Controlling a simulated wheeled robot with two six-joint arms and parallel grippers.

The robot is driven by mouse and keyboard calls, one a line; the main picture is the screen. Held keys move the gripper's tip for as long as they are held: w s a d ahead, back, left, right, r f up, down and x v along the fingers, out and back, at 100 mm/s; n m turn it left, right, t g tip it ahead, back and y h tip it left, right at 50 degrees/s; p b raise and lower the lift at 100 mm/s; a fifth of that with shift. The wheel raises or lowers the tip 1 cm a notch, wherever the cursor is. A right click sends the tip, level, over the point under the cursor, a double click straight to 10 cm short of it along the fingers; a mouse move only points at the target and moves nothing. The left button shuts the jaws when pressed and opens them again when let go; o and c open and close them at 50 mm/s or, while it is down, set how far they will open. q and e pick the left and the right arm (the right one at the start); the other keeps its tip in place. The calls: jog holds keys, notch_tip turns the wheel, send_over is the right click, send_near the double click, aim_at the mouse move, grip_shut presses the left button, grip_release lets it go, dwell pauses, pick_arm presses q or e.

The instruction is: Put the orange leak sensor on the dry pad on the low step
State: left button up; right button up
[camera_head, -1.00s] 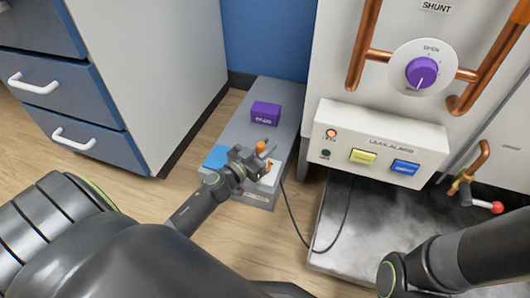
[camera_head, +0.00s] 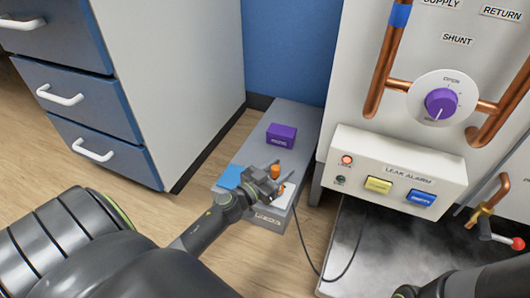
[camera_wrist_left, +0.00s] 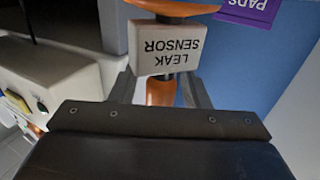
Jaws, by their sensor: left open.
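The orange leak sensor (camera_head: 275,171) is upright at the front of the grey low step (camera_head: 301,126). In the left wrist view its white label (camera_wrist_left: 168,47) reads LEAK SENSOR, upside down. My left gripper (camera_head: 279,174) is open, with its fingers on either side of the sensor's orange stem (camera_wrist_left: 161,92). A white pad (camera_head: 287,194) on the step's front right is partly hidden by the gripper. A blue patch (camera_head: 230,177) lies at its left. The sensor's contact with the white pad is hidden. My right gripper is out of view.
A purple box (camera_head: 281,135) sits farther back on the step. A dark cable (camera_head: 313,262) runs from the step across the floor. The leak alarm panel (camera_head: 394,176) with a lit red lamp (camera_head: 347,160) is to the right. Blue drawers (camera_head: 77,97) stand left.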

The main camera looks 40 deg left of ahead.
pick_arm(q)
jog(key=s+a, duration=0.2)
jog(key=s, duration=0.9)
jog(key=shift+s+b, duration=0.35)
jog(key=shift+b, duration=0.1)
jog(key=shift+d, duration=0.1)
